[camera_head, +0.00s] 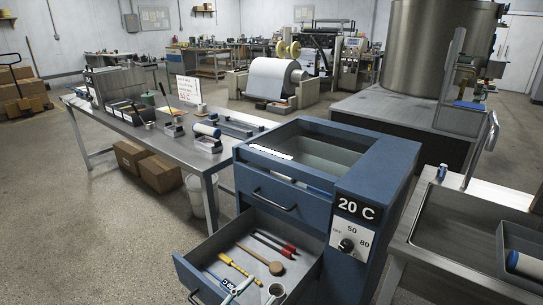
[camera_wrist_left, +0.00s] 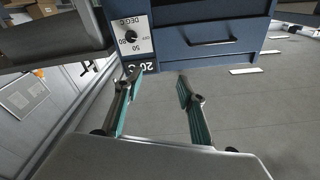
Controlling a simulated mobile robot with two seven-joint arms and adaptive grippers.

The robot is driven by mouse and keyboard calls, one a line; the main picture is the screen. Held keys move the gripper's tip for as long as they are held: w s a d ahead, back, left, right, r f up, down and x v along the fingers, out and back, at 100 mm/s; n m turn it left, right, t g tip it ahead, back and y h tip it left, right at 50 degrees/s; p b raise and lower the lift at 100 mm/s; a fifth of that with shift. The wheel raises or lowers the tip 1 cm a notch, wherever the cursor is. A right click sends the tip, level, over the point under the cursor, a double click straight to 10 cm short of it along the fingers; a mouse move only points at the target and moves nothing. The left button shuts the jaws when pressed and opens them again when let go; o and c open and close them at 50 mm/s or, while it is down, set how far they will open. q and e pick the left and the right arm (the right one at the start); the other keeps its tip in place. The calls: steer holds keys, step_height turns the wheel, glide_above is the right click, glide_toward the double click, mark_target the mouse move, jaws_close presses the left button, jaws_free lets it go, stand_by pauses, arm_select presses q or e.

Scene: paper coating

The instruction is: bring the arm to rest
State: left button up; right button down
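My left gripper (camera_wrist_left: 158,75) shows in the left wrist view, its two teal-padded fingers spread apart with nothing between them. Past the fingertips stands the blue cabinet (camera_wrist_left: 180,45), which appears upside down there with its dial plate (camera_wrist_left: 131,37) and a drawer handle (camera_wrist_left: 210,42). The cabinet (camera_head: 290,170) also stands in the middle of the head view, marked 20 C. My right gripper is not seen.
A workbench (camera_head: 218,158) stands left and a metal sink (camera_head: 440,235) right. Cardboard boxes (camera_head: 160,172) and a bin (camera_head: 198,196) sit below the bench. Floor at left is open.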

arm_select(q)
steer(key=s+a+f+n+g+y, duration=0.2)
steer(key=s+a+f+y, duration=0.3)
steer(key=s+a+f, duration=0.3)
steer(key=s+a+f+n+g+y+b, duration=0.1)
steer(key=s+a+f+n+y, duration=0.3)
steer(key=s+a+f, duration=0.4)
step_height(320, 180, down, 5)
steer(key=shift+s+a+r+n+g+y, duration=0.15)
steer(key=shift+s+n+g+y, duration=0.25)
steer(key=shift+n+g, duration=0.3)
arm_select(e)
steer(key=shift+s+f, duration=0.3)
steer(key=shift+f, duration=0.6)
arm_select(q)
steer(key=shift+w, duration=0.1)
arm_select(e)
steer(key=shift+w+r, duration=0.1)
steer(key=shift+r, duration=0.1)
